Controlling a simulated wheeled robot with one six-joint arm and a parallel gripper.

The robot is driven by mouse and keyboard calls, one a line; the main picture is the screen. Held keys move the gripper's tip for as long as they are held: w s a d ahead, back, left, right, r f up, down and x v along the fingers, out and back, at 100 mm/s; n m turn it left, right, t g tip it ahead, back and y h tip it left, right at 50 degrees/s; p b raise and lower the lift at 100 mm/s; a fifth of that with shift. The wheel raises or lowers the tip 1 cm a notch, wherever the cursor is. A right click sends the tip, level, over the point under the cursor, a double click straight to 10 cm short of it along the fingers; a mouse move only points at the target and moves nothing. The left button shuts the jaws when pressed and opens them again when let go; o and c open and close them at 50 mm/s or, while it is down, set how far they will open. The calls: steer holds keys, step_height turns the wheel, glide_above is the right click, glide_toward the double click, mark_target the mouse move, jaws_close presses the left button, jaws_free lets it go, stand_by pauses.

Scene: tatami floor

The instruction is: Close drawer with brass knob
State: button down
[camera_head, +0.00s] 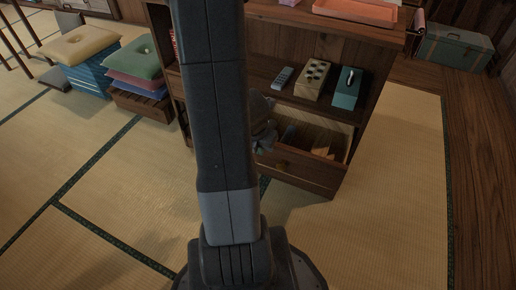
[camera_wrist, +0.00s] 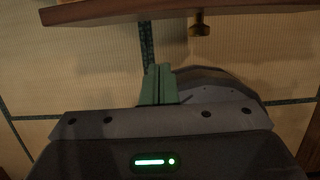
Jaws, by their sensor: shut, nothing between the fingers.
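The drawer (camera_head: 315,174) at the bottom of the dark wooden cabinet stands open, with some flat items visible inside. Its brass knob (camera_head: 282,164) is on the front face. In the wrist view the drawer's front panel (camera_wrist: 110,13) crosses the top, and the brass knob (camera_wrist: 200,26) sticks out from it. My gripper (camera_wrist: 158,70) has its greenish fingers closed together, with nothing between them. The fingertips are in front of the panel, left of the knob in the wrist view, and appear apart from both. In the head view my arm hides the fingertips.
A shelf above the drawer holds a remote (camera_head: 283,77), a box with dark dots (camera_head: 313,80) and a teal box (camera_head: 347,88). A pink tray (camera_head: 356,11) lies on top. Cushion stacks (camera_head: 134,62) stand at left. The tatami in front is clear.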

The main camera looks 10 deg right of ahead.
steer(key=shift+w+d+f+b, duration=0.15)
steer(key=shift+w+d+f, duration=0.35)
steer(key=shift+w, duration=0.2)
steer(key=shift+w+d+f+b, duration=0.1)
steer(key=shift+w+d+f, duration=0.3)
steer(key=shift+w+f, duration=0.2)
steer(key=shift+w+d+f+b, duration=0.15)
steer(key=shift+w+d+f, duration=0.35)
steer(key=shift+w, duration=0.25)
